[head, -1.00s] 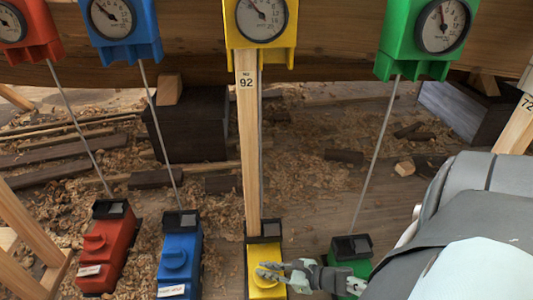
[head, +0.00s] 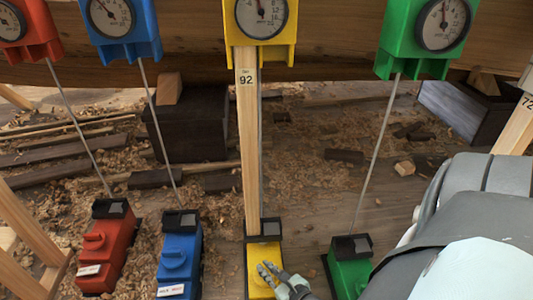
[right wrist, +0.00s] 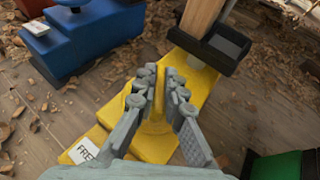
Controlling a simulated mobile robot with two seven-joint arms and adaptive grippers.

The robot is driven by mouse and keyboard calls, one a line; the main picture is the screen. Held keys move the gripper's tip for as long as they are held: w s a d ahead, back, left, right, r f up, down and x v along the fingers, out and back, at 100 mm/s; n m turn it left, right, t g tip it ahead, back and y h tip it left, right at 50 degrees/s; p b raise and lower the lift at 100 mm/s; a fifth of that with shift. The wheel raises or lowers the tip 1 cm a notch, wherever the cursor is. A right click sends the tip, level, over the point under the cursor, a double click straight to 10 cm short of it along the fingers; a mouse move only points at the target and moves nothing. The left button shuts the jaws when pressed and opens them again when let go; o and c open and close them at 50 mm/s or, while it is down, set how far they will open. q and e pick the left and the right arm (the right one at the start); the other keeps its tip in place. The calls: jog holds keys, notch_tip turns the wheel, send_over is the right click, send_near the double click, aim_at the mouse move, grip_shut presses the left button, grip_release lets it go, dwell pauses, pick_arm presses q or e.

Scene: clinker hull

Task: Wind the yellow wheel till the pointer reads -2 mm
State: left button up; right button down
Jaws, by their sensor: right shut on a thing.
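The yellow wheel (right wrist: 157,118) is a ridge-like grip on top of the yellow box (right wrist: 197,88). My right gripper (right wrist: 166,82) has its fingers on both sides of the wheel and is shut on it. In the head view my right gripper (head: 266,270) hides most of the wheel and part of the yellow box (head: 253,262). The yellow gauge (head: 234,42) is at the top, with a round white dial (head: 262,14) cut off by the picture edge. Its pointer leans slightly left of straight up; the exact reading is too small to tell. My left gripper is not in view.
A wooden post (head: 247,150) marked 92 stands between gauge and box. The blue box (head: 180,250) and red box (head: 105,245) are to the left, the green box (head: 347,270) close to the right. Thin rods rise to their gauges. Shavings cover the floor.

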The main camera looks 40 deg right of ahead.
jog(key=shift+d, duration=0.2)
jog(key=c, duration=1.6)
grip_release()
jog(key=shift+a, duration=0.1)
jog(key=v, duration=0.7)
jog(key=shift+s, duration=0.25)
